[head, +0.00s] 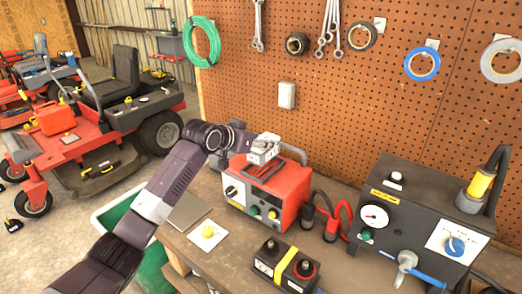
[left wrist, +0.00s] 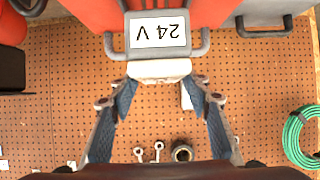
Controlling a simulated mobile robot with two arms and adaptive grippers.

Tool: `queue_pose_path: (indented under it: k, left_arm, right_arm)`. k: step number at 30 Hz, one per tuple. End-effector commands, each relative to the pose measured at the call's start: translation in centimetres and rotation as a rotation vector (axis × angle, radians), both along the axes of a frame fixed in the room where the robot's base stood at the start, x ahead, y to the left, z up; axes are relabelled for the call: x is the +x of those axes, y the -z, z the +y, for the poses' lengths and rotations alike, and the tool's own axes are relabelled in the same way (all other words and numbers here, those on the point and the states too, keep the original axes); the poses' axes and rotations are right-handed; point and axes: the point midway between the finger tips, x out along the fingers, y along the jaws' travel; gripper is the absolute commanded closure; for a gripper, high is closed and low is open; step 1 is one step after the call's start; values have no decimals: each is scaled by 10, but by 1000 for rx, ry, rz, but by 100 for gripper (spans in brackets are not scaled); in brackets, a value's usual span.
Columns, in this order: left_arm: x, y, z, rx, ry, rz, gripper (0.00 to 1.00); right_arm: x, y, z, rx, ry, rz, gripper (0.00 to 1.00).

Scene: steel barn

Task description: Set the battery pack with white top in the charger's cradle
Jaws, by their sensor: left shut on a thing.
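The battery pack with white top (head: 264,146) is at my left gripper (head: 255,143), which is shut on it, over the red charger (head: 242,190). In the left wrist view, its white top (left wrist: 160,70) lies between the two fingers (left wrist: 160,84), and a grey face marked 24 V (left wrist: 158,32) shows beyond it. The charger's dark slotted upper part (head: 262,170) is just below the pack. Whether the pack touches the cradle or hangs above it I cannot tell. My right gripper is not in view.
A black battery with a yellow stripe (head: 285,266) and a white card with a yellow knob (head: 207,234) are on the bench. Red and black cables (head: 330,222) lie right of the charger. A black gauge unit (head: 420,215) stands at right. The pegboard (head: 320,100) is behind.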

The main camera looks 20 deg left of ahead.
Motion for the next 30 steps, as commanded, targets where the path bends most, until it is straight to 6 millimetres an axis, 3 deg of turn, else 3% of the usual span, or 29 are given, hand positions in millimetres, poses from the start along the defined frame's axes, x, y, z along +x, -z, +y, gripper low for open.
queue_pose_path:
  k: [4, 12, 25, 26, 30]
  left_arm:
    - [1, 5, -1, -3, 1, -6, 100]
    - [1, 40, 0, -3, 0, -7, 100]
    - [1, 48, 0, -3, 0, -8, 100]
    - [0, 51, 0, 0, 0, 0, 52]
    - [0, 51, 0, -1, 0, 0, 38]
  right_arm:
    - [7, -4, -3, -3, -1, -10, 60]
    - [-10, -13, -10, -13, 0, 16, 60]
    - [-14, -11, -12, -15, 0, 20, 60]
    - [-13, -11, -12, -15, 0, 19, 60]
    - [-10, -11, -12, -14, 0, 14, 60]
